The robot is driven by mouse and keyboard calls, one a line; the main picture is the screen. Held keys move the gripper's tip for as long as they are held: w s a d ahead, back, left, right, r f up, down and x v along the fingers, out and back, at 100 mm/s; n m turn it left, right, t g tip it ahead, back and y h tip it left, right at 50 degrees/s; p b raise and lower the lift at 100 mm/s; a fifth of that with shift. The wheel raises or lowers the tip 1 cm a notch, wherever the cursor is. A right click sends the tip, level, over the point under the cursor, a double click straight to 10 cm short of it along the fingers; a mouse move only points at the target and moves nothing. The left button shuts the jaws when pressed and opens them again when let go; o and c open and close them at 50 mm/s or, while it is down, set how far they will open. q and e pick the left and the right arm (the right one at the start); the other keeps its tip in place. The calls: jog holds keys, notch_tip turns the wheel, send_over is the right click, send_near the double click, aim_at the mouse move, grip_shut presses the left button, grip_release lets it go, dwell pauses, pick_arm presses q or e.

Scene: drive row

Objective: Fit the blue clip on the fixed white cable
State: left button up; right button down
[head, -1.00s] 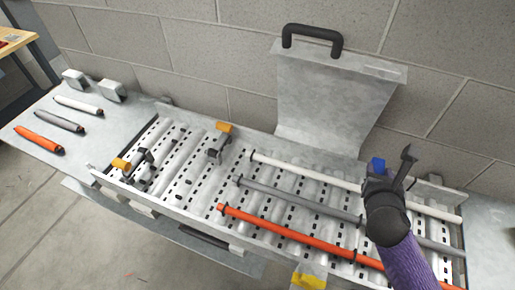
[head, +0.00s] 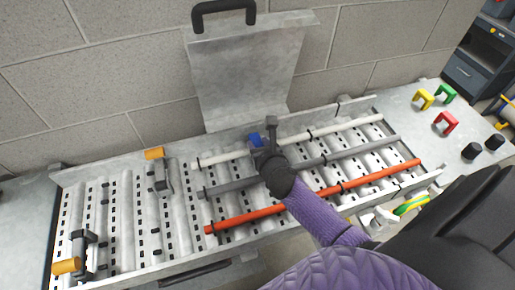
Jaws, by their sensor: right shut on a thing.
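My right gripper (head: 264,143) is shut on the blue clip (head: 256,139), which shows as a small blue patch between and behind the dark fingers. The fixed white cable (head: 341,127) runs slantwise along the back of the perforated tray. The gripper and clip are over the cable's left half and cover part of it. I cannot tell whether the clip touches the cable. My left gripper is not in view.
A grey cable (head: 345,156) and an orange cable (head: 375,180) lie in front, parallel to the white one. A raised metal plate (head: 245,70) stands behind. Yellow (head: 424,98), green (head: 444,92) and red (head: 446,121) clips lie on the right bench. The tray's left half has no cables.

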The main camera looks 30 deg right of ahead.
jog(key=c, duration=0.7)
grip_release()
jog(key=shift+f, duration=0.15)
jog(key=shift+c, duration=0.2)
jog(key=o, duration=0.4)
jog(key=shift+o, duration=0.2)
jog(key=shift+r, duration=0.3)
jog(key=p+v, duration=0.2)
jog(key=v, duration=1)
jog(key=shift+f, duration=0.1)
